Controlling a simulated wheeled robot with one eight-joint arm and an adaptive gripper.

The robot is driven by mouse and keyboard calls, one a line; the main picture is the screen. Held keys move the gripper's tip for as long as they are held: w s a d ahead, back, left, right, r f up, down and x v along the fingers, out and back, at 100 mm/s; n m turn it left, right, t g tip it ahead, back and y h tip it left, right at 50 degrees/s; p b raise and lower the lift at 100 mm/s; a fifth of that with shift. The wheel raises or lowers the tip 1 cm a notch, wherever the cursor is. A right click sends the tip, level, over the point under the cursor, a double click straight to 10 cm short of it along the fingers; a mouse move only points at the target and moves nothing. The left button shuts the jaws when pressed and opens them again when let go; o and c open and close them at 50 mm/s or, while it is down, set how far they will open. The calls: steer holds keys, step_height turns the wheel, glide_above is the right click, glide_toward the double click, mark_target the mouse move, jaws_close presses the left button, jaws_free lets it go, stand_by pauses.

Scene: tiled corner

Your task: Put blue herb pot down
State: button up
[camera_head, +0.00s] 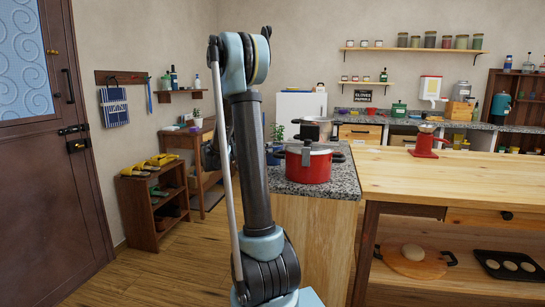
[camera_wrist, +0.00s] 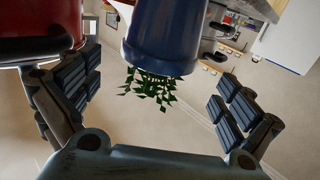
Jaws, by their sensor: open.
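The blue herb pot (camera_wrist: 165,38) is large at the top middle of the wrist view. The picture is upside down there, so its green leaves (camera_wrist: 152,87) hang below the rim. My gripper (camera_wrist: 155,85) is open, with a dark padded finger on either side of the pot and visible gaps between. In the head view, the herb pot (camera_head: 273,156) shows as a small blue patch with leaves above, between my arm and the red cooking pot. My arm and the red pot partly hide it there. Its contact with the counter is not clear.
The red cooking pot (camera_head: 308,166) stands close beside the herb pot on the granite counter (camera_head: 340,183); it also fills the wrist view's upper left (camera_wrist: 40,30). A wooden worktop (camera_head: 450,175) with a red grinder (camera_head: 424,146) lies to the right.

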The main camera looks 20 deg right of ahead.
steer(key=shift+w+d+f, duration=0.15)
steer(key=shift+d, duration=0.75)
steer(key=shift+w+d+f, duration=0.1)
steer(key=shift+d+f, duration=0.1)
steer(key=shift+d, duration=0.75)
steer(key=shift+w+d+f, duration=0.15)
steer(key=shift+d, duration=0.75)
steer(key=c, duration=1.7)
